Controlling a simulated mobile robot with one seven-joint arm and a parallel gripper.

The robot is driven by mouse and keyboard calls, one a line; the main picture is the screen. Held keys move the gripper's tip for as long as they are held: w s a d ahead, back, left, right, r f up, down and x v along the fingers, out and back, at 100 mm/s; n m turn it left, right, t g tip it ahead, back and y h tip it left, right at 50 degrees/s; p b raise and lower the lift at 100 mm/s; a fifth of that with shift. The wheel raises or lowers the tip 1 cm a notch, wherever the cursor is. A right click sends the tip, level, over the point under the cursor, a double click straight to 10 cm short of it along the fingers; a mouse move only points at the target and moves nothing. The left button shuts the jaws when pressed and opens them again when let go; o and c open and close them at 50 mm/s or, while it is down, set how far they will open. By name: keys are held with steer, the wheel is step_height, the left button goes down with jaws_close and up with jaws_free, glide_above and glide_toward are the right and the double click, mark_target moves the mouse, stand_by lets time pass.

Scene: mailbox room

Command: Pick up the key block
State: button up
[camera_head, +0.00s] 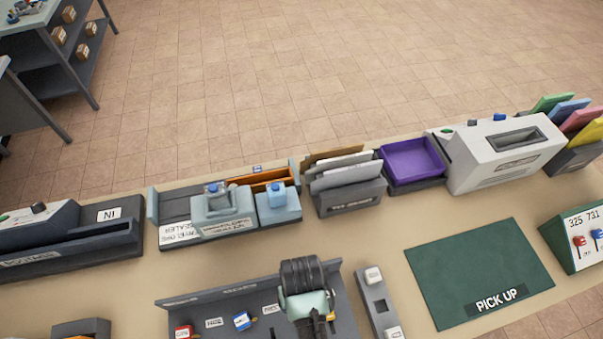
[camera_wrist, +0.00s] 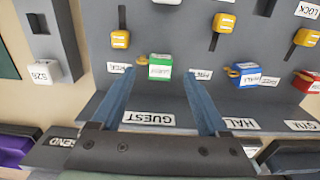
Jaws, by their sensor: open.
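The task does not say which key block is meant; small coloured blocks with white labels stand on a grey key rack (camera_head: 210,298). In the wrist view a green block (camera_wrist: 160,67) is at the fingertips, above the GUEST label. A blue block (camera_wrist: 248,75) and a red block (camera_wrist: 306,82) are to its right. The blue block (camera_head: 241,320) and the red block (camera_head: 183,331) also show in the head view, where the green one is hidden behind my gripper. My gripper (camera_wrist: 159,76) is open, its fingers on either side of the green block; contact cannot be told.
A narrow grey holder with white blocks (camera_head: 376,300) stands right of the rack. A green PICK UP mat (camera_head: 475,265) lies clear further right. Behind are a sealer machine (camera_head: 222,212), an envelope holder (camera_head: 350,195), a purple tray (camera_head: 412,160) and a white machine (camera_head: 505,155).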

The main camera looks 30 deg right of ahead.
steer(key=shift+w+f, duration=0.1)
steer(key=shift+f, duration=1.35)
jaws_close()
